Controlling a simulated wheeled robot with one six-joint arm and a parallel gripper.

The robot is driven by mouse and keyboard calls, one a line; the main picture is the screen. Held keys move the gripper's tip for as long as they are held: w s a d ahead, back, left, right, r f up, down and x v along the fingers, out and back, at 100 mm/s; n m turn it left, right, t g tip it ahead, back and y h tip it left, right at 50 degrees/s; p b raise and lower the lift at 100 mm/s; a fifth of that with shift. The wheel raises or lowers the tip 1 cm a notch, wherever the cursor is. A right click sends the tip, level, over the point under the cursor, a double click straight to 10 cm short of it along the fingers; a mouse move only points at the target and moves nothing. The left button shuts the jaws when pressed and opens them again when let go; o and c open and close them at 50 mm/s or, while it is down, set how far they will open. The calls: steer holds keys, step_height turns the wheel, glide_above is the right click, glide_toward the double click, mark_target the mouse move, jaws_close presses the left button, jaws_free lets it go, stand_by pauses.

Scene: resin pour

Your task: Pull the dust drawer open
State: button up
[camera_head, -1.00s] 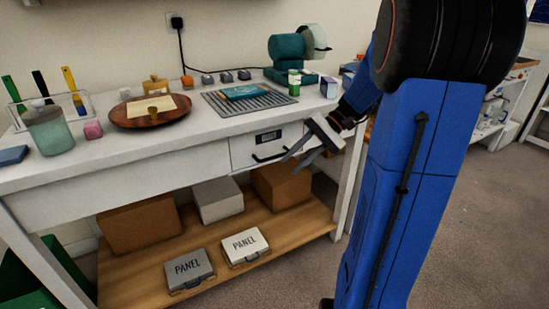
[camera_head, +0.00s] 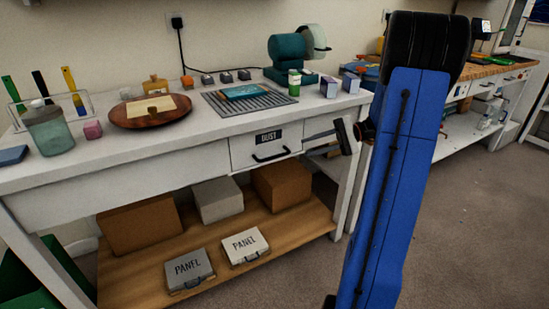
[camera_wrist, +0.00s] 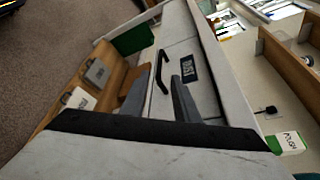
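The dust drawer (camera_head: 240,157) is in the front of the white bench, with a dark DUST label (camera_head: 268,137) and a black bar handle (camera_head: 270,155). Its front looks flush with the bench, so it is shut. My gripper (camera_head: 306,143) is just right of the drawer, its fingers pointing left towards it, apart from the handle. In the wrist view the handle (camera_wrist: 160,72) and label (camera_wrist: 188,68) lie beyond the fingertips. The two grey fingers of my gripper (camera_wrist: 157,92) stand apart with nothing between them.
The bench top (camera_head: 200,130) holds a brown plate (camera_head: 120,118), a grey rack (camera_head: 225,106), a jar (camera_head: 50,133) and a teal machine (camera_head: 287,50). Boxes and two PANEL cases (camera_head: 188,270) sit on the wooden lower shelf (camera_head: 130,285). The floor at right is clear.

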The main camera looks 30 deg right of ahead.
mark_target(278, 156)
steer(key=x, duration=1.3)
steer(key=shift+a+f, duration=0.1)
steer(key=shift+a, duration=0.1)
jaws_close()
